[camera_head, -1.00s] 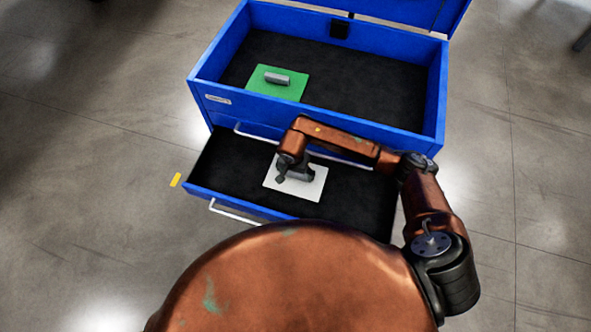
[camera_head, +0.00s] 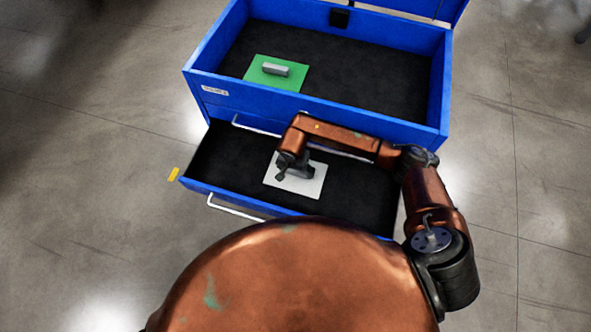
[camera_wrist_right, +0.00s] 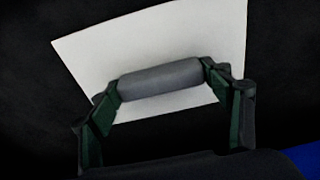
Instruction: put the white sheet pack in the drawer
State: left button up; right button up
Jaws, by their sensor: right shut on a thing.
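The white sheet pack (camera_head: 309,188) is a flat white rectangle with a grey handle on top, seen within the open blue drawer (camera_head: 222,160). My right gripper (camera_head: 282,176) comes down over it from above. In the right wrist view my right gripper (camera_wrist_right: 165,90) is shut on the grey handle (camera_wrist_right: 160,82) of the pack, one finger at each end. The pack (camera_wrist_right: 170,40) lies over the black drawer floor; whether it touches the floor is hard to tell. My left gripper is not in view.
The blue chest's open top compartment (camera_head: 400,125) holds a green sheet pack (camera_head: 262,80) with a grey handle. Its lid stands raised at the back. A yellow mark (camera_head: 173,174) lies on the grey floor at left. The drawer is clear around the pack.

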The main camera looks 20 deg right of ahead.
aim_at(295, 177)
jog(key=shift+f, duration=0.15)
jog(key=o, duration=1.8)
jog(key=shift+c, duration=0.2)
jog(key=shift+o, duration=0.8)
jog(key=shift+s+a+r+p, duration=0.15)
jog(key=shift+r+p, duration=0.45)
jog(key=shift+r, duration=0.55)
jog(key=shift+s+a+r+p, duration=0.15)
jog(key=shift+r+p, duration=0.5)
jog(key=shift+r, duration=0.55)
jog(key=shift+s+r+p, duration=0.15)
jog(key=shift+r+p, duration=0.45)
jog(key=shift+r, duration=0.55)
